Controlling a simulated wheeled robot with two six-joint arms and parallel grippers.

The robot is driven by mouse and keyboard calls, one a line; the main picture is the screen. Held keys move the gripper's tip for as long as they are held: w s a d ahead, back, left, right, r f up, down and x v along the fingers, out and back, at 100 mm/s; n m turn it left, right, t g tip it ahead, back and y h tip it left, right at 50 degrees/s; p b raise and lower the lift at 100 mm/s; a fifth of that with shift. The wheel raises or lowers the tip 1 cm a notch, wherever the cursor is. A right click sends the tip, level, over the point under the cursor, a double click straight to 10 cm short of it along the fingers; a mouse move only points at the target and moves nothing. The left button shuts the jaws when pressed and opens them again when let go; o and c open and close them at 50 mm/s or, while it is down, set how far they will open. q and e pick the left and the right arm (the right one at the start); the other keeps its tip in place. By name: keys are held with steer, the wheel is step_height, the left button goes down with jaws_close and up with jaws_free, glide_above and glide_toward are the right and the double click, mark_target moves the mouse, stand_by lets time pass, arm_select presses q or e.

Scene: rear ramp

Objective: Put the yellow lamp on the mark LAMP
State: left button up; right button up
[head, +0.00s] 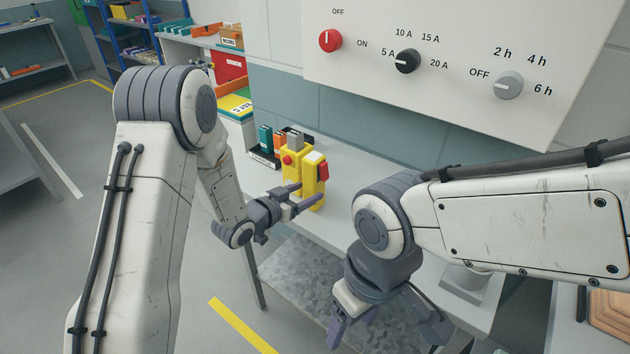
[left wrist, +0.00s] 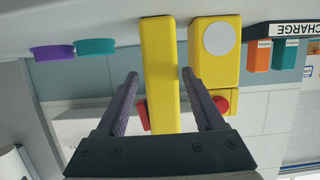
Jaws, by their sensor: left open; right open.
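A narrow yellow body with a red part on its right side, which looks like the yellow lamp (head: 313,190), stands upright on the grey worktop. My left gripper (head: 305,196) is open at it. In the left wrist view, which looks upside down, the lamp (left wrist: 160,75) lies between the two open fingers (left wrist: 158,82), with a gap visible on its left. Close beside it stands a wider yellow box (head: 291,181) with a red button; its white disc shows in the left wrist view (left wrist: 217,39). My right gripper (head: 386,330) is open and empty, low at the front. I see no LAMP mark.
A black rack (head: 262,160) behind the lamp holds teal and orange items; its CHARGE label shows in the left wrist view (left wrist: 291,29). That view also shows a purple disc (left wrist: 52,52) and a teal disc (left wrist: 95,46). A white panel (head: 455,75) with knobs hangs above.

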mark_target(308, 189)
arm_select(q)
steer(key=p+x, duration=0.1)
steer(key=x, duration=0.3)
steer(key=shift+w, duration=0.15)
jaws_close()
steer(key=shift+r, duration=0.2)
